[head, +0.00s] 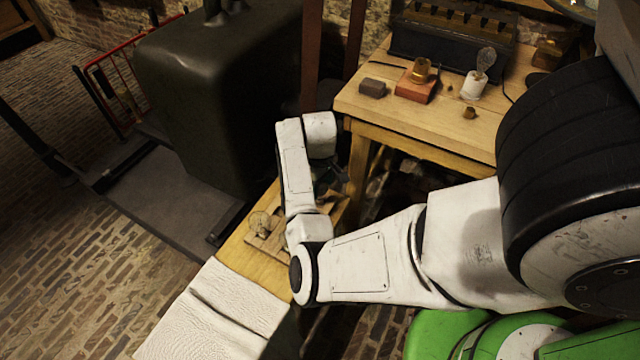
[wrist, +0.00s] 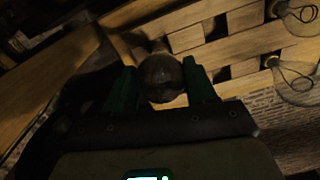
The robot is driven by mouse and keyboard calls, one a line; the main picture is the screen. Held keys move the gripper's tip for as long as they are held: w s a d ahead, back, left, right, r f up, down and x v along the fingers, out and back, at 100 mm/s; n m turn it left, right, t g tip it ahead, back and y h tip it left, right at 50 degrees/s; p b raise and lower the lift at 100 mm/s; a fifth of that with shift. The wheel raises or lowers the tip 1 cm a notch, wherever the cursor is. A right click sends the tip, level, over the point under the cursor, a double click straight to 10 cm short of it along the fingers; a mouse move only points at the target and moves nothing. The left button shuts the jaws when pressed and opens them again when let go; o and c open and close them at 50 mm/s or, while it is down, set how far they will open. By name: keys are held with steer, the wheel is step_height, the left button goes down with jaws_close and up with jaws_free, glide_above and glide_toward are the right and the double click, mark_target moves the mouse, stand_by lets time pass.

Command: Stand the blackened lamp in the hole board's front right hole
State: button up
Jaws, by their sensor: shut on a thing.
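The blackened lamp, a dark round bulb (wrist: 160,80), sits between the green fingers of my gripper (wrist: 163,74) in the wrist view. My gripper is shut on it. The wooden hole board (wrist: 232,52) lies beyond and around the lamp, with several dark square openings. Whether the lamp's base is in a hole or above one, I cannot tell. Two clear lamps, one upper (wrist: 297,12) and one lower (wrist: 294,80), are at the board's right side. In the head view the board (head: 270,243) is partly hidden by my arm, and the held lamp cannot be made out.
A white cloth (head: 215,312) lies at the front of the low wooden bench. A higher table (head: 440,122) at the right carries a clear lamp in a white holder (head: 474,86), a red block (head: 416,87) with a brass piece, and a dark block (head: 372,89). A large dark tank (head: 215,85) stands behind.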

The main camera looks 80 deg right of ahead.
steer(key=shift+f, duration=0.55)
steer(key=o, duration=1.2)
steer(key=shift+o, duration=0.2)
steer(key=shift+r, duration=0.1)
step_height(320, 180, up, 11)
steer(key=shift+f+p, duration=0.15)
steer(key=shift+p, duration=0.95)
steer(key=shift+s, duration=0.1)
